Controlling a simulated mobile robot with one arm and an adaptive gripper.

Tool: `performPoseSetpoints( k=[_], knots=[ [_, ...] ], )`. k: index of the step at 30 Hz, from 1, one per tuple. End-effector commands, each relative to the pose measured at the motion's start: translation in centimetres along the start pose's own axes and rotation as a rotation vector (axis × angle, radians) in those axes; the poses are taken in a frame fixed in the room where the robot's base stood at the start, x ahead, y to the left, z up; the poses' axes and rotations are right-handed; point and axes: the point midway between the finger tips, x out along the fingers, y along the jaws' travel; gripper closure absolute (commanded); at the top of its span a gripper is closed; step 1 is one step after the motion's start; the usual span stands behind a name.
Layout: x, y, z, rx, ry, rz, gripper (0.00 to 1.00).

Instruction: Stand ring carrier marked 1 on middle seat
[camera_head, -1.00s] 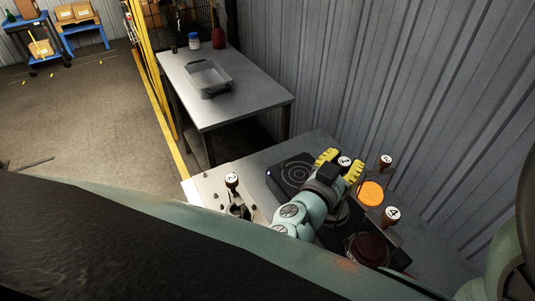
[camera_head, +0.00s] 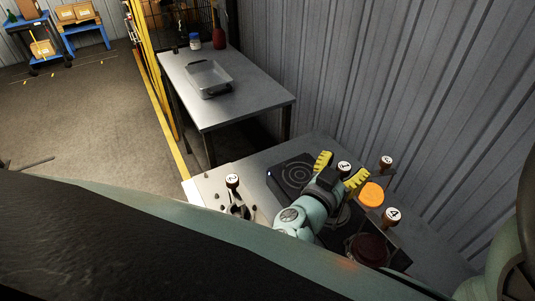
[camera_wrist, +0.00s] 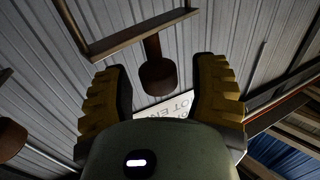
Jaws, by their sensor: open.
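The ring carrier marked 1 (camera_head: 344,167) shows its numbered knob top between the two yellow fingers of my gripper (camera_head: 340,170). The fingers are spread, with a gap on both sides of the knob. In the wrist view, a brown knob (camera_wrist: 158,76) on a stem with a crossbar is seen beyond and between the open fingertips (camera_wrist: 160,85), apart from both. My wrist and gripper hide the carrier's lower part and the middle of the dark station, so I cannot tell what the carrier rests on. A dark plate with concentric rings (camera_head: 296,173) lies left of my gripper.
Carriers marked 3 (camera_head: 386,161) and 4 (camera_head: 391,215) stand close on the right, near an orange disc (camera_head: 370,195) and a dark red round piece (camera_head: 370,250). A carrier marked 2 (camera_head: 232,181) stands left. A table with a grey tray (camera_head: 208,80) is behind; a corrugated wall is close.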

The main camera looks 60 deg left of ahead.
Motion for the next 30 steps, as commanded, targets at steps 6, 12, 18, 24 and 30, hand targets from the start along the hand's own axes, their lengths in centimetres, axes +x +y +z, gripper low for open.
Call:
performPoseSetpoints(
  k=[6, 12, 18, 24, 30],
  knots=[
    [-1.5, -0.1, 0.1, 0.000, -0.004, -0.006, 0.41],
    [-5.3, -0.1, 0.1, -0.001, -0.004, -0.008, 0.41],
    [-9.4, -0.2, 0.1, -0.002, -0.007, -0.011, 0.41],
    [-11.6, -0.1, -0.1, 0.001, -0.002, -0.007, 0.41],
    [-12.1, -0.1, -0.2, 0.001, 0.001, -0.004, 0.41]
  ],
)
